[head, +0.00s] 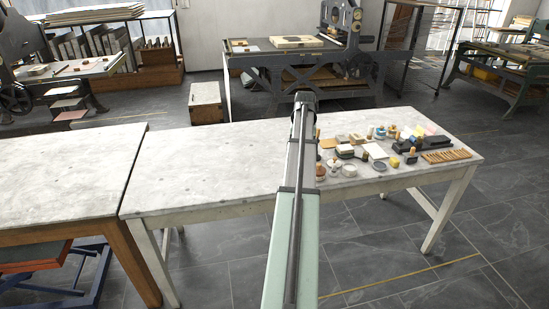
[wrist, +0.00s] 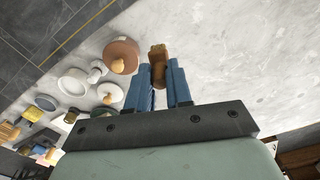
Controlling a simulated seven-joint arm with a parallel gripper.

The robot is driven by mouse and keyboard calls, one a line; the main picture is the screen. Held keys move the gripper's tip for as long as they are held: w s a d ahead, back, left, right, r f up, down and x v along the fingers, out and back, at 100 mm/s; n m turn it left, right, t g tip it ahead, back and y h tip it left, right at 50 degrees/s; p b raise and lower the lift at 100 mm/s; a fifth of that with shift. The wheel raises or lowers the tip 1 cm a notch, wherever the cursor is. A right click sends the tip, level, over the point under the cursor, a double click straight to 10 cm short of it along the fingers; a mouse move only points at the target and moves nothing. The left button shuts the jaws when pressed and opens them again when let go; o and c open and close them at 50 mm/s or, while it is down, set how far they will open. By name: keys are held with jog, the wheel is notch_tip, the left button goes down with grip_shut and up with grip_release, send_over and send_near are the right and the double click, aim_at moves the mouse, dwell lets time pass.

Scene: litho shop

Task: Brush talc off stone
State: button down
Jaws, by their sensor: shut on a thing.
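In the wrist view my gripper (wrist: 159,72) has its two blue fingers closed around a brown wooden piece (wrist: 157,52), which looks like part of a brush. No bristles are clear. The piece shows against the pale tabletop (wrist: 225,50); its height above the top is hard to judge. In the head view my own arm hides the gripper. A pale slab that looks like a stone (head: 297,41) lies on the press bed at the back. A cream flat block (head: 375,151) lies on the worktable. I cannot tell which one is the stone with talc, and no powder is clear.
The white worktable (head: 205,160) is bare on its left. Small tools, dishes and blocks crowd its right, including a wooden rack (head: 446,156). In the wrist view a brown disc with a knob (wrist: 123,54) and a white dish (wrist: 73,82) lie left of the fingers.

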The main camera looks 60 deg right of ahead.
jog(key=s+d+r+m, duration=0.2)
jog(key=s+d, duration=0.8)
jog(key=d, duration=0.4)
jog(key=w+d+r+m, duration=0.1)
jog(key=d+m, duration=0.2)
jog(key=d, duration=0.7)
jog(key=shift+w+r, duration=0.3)
jog(key=shift+r, duration=0.1)
